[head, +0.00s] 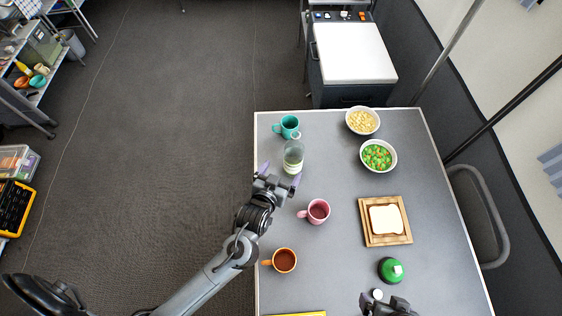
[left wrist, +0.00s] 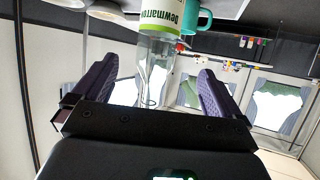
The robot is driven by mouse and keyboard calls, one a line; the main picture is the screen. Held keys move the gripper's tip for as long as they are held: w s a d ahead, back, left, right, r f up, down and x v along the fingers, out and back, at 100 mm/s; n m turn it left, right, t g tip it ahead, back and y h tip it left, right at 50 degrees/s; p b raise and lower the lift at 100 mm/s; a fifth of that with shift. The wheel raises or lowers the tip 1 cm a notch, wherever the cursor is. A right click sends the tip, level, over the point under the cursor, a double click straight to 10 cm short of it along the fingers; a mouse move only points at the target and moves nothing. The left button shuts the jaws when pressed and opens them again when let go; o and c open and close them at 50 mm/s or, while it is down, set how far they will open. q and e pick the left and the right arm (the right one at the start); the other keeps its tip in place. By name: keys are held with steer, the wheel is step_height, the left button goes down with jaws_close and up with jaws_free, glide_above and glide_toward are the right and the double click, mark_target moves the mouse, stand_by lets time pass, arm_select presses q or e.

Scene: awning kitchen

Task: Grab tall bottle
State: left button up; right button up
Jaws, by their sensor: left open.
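The tall bottle (head: 293,157) is clear with a pale label and stands near the table's far left edge. My left gripper (head: 280,174) is open just in front of it, one finger to each side. In the left wrist view, the bottle (left wrist: 161,18), with "Dewmarron" lettering on a green and white label, shows upside down between the two purple finger pads. I see no finger touching it. My right gripper (head: 388,306) is only partly in view at the bottom edge, and its fingers are unclear.
A teal mug (head: 287,126) stands right behind the bottle. A pink mug (head: 317,211) and an orange mug (head: 284,260) stand nearer. Two bowls of food, a bread board (head: 366,230) and a green-topped item (head: 391,269) are to the right. The table's middle is clear.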

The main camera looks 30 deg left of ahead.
mark_target(290, 161)
arm_select(q)
steer(key=b+x, duration=0.1)
steer(key=x, duration=0.2)
steer(key=b+x, duration=0.1)
steer(key=x, duration=0.2)
steer(key=shift+w+d+f+b, duration=0.2)
steer(key=shift+w+f+b, duration=0.1)
steer(key=shift+f, duration=0.2)
steer(key=shift+w+f, duration=0.5)
steer(key=b+x, duration=0.1)
steer(key=x, duration=0.3)
arm_select(e)
step_height(290, 161, down, 5)
steer(key=shift+s+d+f, duration=0.1)
steer(key=shift+s+f, duration=0.05)
arm_select(q)
steer(key=shift+f, duration=0.1)
steer(key=shift+c, duration=0.4)
steer(key=c, duration=1.1)
